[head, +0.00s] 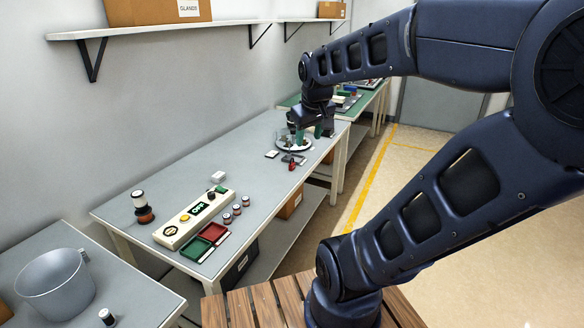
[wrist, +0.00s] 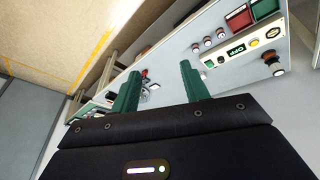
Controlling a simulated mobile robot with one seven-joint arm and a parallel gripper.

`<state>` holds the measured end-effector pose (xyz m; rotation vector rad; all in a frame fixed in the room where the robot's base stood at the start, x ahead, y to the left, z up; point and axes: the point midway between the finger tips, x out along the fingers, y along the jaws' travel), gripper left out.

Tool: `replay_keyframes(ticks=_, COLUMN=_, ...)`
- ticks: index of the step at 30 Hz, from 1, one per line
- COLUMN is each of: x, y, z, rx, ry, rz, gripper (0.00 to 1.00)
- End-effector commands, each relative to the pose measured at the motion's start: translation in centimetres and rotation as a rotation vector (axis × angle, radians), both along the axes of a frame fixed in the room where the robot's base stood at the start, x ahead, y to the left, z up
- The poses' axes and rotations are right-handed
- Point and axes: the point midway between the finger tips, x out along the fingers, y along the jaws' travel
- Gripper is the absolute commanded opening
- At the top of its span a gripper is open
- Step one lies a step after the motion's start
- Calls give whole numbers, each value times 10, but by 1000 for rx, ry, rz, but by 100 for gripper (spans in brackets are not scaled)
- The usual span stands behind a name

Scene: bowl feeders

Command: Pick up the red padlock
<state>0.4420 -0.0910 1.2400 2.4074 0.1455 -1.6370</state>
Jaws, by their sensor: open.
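A small red object (head: 292,167), which looks like the red padlock, lies on the grey table near its front edge; its details are too small to make out. A red spot also shows in the wrist view (wrist: 145,73), just beyond the left finger and partly hidden by it. My gripper (head: 309,134) is open, with its green fingers pointing down over the far part of the table, beyond the red object. In the wrist view my gripper (wrist: 160,74) has nothing between its fingers.
A round pale dish (head: 307,146) sits under my gripper. A control box (head: 194,219), several small jars (head: 227,218), a green tray (head: 196,249) and a red tray (head: 213,232) stand nearer. A shelf (head: 225,24) hangs on the wall. The table's middle is mostly clear.

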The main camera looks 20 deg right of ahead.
Motion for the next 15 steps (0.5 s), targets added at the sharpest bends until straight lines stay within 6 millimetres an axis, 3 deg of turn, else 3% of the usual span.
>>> replay_keyframes(ticks=7, x=68, y=-12, z=3, rx=-127, ry=37, rz=210, gripper=45)
replay_keyframes(ticks=15, x=143, y=-25, z=-6, rx=-258, ry=85, rz=449, gripper=45)
